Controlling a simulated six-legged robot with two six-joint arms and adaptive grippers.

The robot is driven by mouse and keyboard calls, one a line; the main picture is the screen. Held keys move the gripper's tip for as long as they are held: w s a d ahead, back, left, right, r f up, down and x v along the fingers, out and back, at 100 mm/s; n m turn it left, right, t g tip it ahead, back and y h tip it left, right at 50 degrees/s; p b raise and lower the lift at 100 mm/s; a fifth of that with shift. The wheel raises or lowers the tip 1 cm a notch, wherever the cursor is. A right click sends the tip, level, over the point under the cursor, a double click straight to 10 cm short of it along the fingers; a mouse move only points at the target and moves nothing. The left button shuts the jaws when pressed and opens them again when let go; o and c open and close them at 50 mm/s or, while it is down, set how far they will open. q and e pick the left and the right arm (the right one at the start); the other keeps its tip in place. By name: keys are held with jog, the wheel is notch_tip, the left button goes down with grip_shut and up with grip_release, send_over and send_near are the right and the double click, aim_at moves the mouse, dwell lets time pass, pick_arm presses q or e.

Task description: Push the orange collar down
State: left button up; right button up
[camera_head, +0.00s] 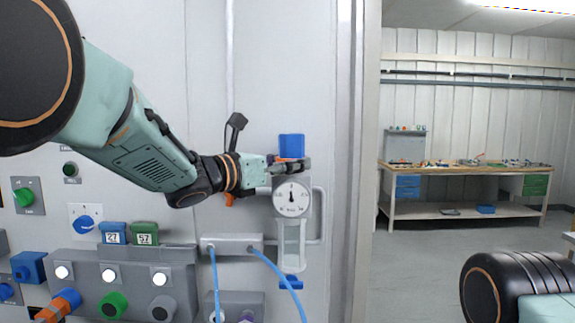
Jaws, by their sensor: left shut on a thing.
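The vessel unit on the grey wall panel has a blue block (291,146) on top, a round white dial gauge (292,197) and a clear sight tube (291,245) below. My left gripper (290,165) reaches in from the left, its fingers shut on a part just under the blue block and above the gauge. The fingers hide that part, and I cannot make out an orange collar there. A small orange piece (229,200) shows under my left wrist; I cannot tell what it is. My right gripper is out of view.
A grey control box (120,283) with several buttons and two small displays is at lower left. Blue hoses (275,275) hang from a bracket (231,244) beside the sight tube. A workbench (465,165) stands far right, with open floor before it.

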pick_arm(q)
jog(key=o, duration=1.3)
jog(key=shift+f, duration=0.25)
jog(key=o, duration=0.4)
jog(key=shift+s+a+r, duration=0.15)
jog(key=v, duration=1.2)
